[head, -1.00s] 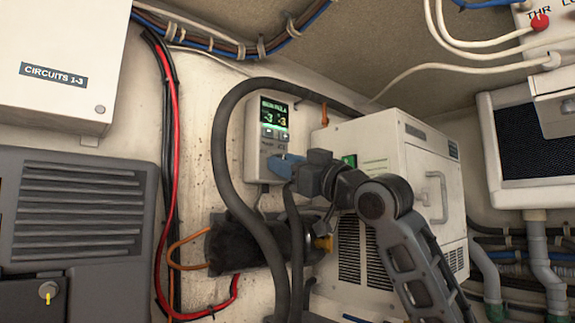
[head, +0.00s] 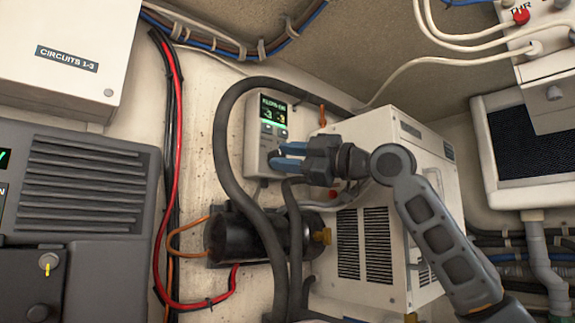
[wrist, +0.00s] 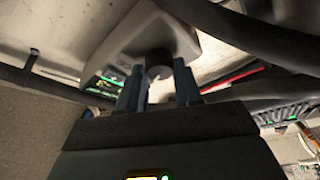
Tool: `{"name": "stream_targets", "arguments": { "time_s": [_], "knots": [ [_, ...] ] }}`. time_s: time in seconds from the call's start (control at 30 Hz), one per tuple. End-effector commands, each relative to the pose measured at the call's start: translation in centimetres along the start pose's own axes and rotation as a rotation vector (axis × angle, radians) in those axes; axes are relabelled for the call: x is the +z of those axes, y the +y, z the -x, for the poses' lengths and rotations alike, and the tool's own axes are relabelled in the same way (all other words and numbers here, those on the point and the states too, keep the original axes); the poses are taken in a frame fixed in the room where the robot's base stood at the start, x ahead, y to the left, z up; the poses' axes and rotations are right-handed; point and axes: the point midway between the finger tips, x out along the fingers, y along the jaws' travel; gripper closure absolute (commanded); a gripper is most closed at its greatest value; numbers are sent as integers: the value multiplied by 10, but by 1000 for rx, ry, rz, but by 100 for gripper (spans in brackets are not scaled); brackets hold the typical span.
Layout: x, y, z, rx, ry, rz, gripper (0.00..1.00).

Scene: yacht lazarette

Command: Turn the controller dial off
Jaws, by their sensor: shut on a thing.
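The controller (head: 264,115) is a pale box on the wall with a small lit green display and buttons. Its dark round dial (wrist: 158,62) shows in the wrist view on the box's face, with a light mark on it. My gripper (head: 273,157) reaches the lower part of the controller from the right, its blue fingers one above the other. In the wrist view the fingers stand on either side of the dial, and the gripper is shut on it. In the head view the fingers hide the dial, so its setting cannot be read there.
A thick dark hose (head: 222,150) loops close to the left of the controller and over it. A white vented cabinet (head: 398,150) stands right behind my arm. A black cylinder (head: 232,236) sits below. Red and black cables (head: 177,160) run down the wall at left.

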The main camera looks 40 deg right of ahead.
Motion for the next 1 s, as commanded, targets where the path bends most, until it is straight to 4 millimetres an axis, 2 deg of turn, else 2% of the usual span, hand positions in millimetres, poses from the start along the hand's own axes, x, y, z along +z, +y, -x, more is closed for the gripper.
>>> {"name": "stream_targets", "arguments": {
  "time_s": [0.6, 1.0],
  "knots": [
    [-2, 4, -1, -220, 1, 527, 96],
    [-3, 4, -2, -310, 1, 740, 96]
  ]
}}
